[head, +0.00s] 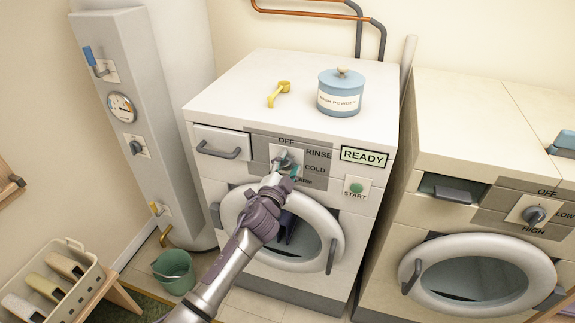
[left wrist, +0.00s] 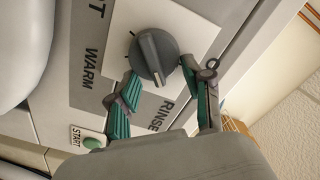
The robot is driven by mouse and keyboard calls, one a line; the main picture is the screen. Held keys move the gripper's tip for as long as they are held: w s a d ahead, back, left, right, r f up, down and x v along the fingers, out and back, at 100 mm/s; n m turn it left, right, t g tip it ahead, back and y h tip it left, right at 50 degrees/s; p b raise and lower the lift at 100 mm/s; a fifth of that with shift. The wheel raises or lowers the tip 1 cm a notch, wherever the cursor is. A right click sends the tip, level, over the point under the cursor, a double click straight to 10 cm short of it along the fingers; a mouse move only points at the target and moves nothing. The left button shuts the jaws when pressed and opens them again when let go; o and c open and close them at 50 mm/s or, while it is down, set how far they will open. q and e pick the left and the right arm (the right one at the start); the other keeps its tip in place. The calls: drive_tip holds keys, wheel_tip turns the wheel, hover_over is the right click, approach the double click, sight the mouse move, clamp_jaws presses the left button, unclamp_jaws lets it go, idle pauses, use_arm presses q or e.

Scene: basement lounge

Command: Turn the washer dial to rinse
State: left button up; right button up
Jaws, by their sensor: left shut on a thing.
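The washer (head: 330,235) stands in the middle of the head view. Its grey dial (left wrist: 153,57) sits on a white plate, with RINSE and WARM labels beside it in the left wrist view. My left gripper (head: 285,165) reaches the washer's control panel and covers much of the dial in the head view. Its green-padded fingers (left wrist: 165,95) are on either side of the dial, shut on it. My right gripper is not in view.
A READY display (head: 364,157) and a green START button (head: 355,188) are right of the dial. A blue powder jar (head: 341,92) and a yellow scoop (head: 278,94) are on the washer top. A dryer (head: 485,220) stands to the right. A green bucket (head: 175,271) is on the floor.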

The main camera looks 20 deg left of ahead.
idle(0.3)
use_arm(q)
drive_tip(key=o, duration=1.1)
drive_tip(key=shift+o, duration=0.2)
drive_tip(key=s, duration=1.2)
drive_tip(key=shift+a, duration=0.2)
drive_tip(key=shift+f, duration=0.15)
